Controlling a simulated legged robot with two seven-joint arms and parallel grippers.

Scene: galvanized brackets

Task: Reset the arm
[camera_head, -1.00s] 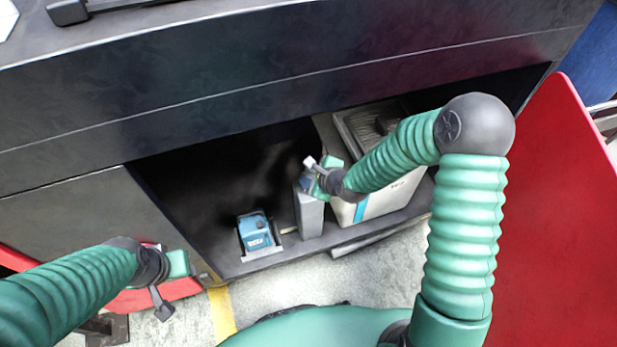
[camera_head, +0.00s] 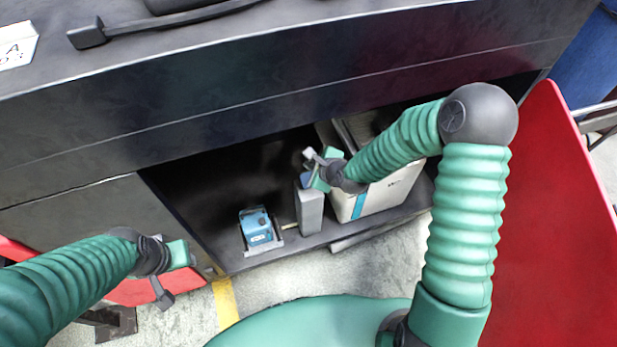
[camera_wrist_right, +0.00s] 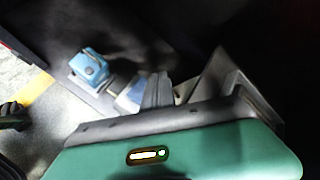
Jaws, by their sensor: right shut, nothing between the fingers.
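My right gripper (camera_head: 314,168) is at the opening of the dark shelf, above a grey upright block and in front of a white box. It is shut with nothing visible between its fingers. In the right wrist view the green gripper body (camera_wrist_right: 180,155) fills the bottom. My left gripper (camera_head: 180,275) hangs at the lower left, over the floor in front of the cabinet. It is seen from behind, and its finger opening is unclear.
A blue device (camera_head: 257,228) sits on the shelf, also in the right wrist view (camera_wrist_right: 88,66). The grey block (camera_head: 310,210) and white box (camera_head: 385,195) stand right of it. A red panel (camera_head: 560,220) borders the right side. A dark bar (camera_head: 160,22) lies on the bench top.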

